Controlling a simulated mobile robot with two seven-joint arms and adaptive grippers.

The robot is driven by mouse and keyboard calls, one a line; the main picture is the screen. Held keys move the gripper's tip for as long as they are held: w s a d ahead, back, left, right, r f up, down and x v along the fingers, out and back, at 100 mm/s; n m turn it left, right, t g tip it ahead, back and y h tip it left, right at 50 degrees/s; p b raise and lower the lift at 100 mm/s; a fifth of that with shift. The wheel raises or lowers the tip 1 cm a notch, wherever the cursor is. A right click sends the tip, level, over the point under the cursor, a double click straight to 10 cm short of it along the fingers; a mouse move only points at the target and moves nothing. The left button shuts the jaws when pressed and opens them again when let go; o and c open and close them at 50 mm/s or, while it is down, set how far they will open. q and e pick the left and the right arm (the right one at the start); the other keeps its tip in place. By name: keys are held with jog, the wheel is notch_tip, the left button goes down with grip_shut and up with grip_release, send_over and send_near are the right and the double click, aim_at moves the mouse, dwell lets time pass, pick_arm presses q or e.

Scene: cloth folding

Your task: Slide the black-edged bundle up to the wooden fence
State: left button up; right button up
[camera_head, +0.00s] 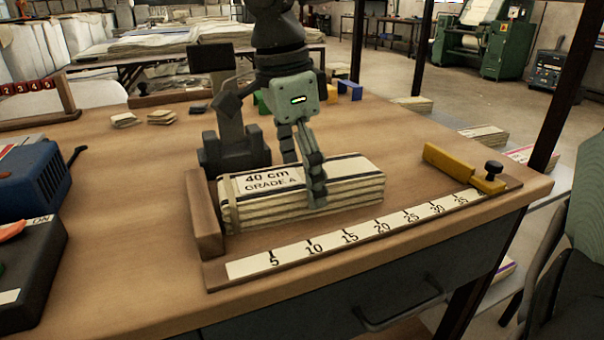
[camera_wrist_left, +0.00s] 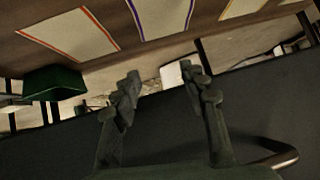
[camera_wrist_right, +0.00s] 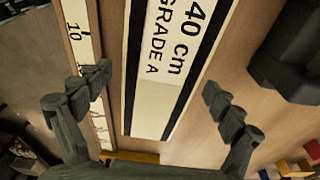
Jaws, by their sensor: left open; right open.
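The black-edged bundle (camera_head: 352,184), a cream stack labelled "40 cm GRADE A", lies flat behind the ruler. Its left end appears to be against the wooden fence (camera_head: 206,222); I cannot tell whether a thin gap remains. My right gripper (camera_head: 306,180) is open and low over the bundle, with one finger in front of its near long side and the other partly hidden. In the right wrist view the fingers stand apart on either side of the bundle (camera_wrist_right: 160,100). My left gripper (camera_wrist_left: 160,75) is open and empty, outside the head view.
A numbered ruler (camera_head: 345,236) runs along the front of the wooden table (camera_head: 130,240). A yellow stop (camera_head: 455,167) with a black knob sits at its right end. Dark boxes (camera_head: 30,260) stand at the left. Small cloth stacks (camera_head: 162,117) and coloured blocks lie behind.

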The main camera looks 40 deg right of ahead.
aim_at(294, 176)
jog(key=shift+w+a+r, duration=0.1)
jog(key=shift+a+r, duration=0.1)
jog(key=shift+r, duration=1.15)
jog(key=shift+w+a+r, duration=0.1)
jog(key=shift+a+r, duration=0.1)
jog(key=shift+r, duration=1.1)
jog(key=shift+a+r, duration=0.2)
jog(key=shift+r, duration=1.15)
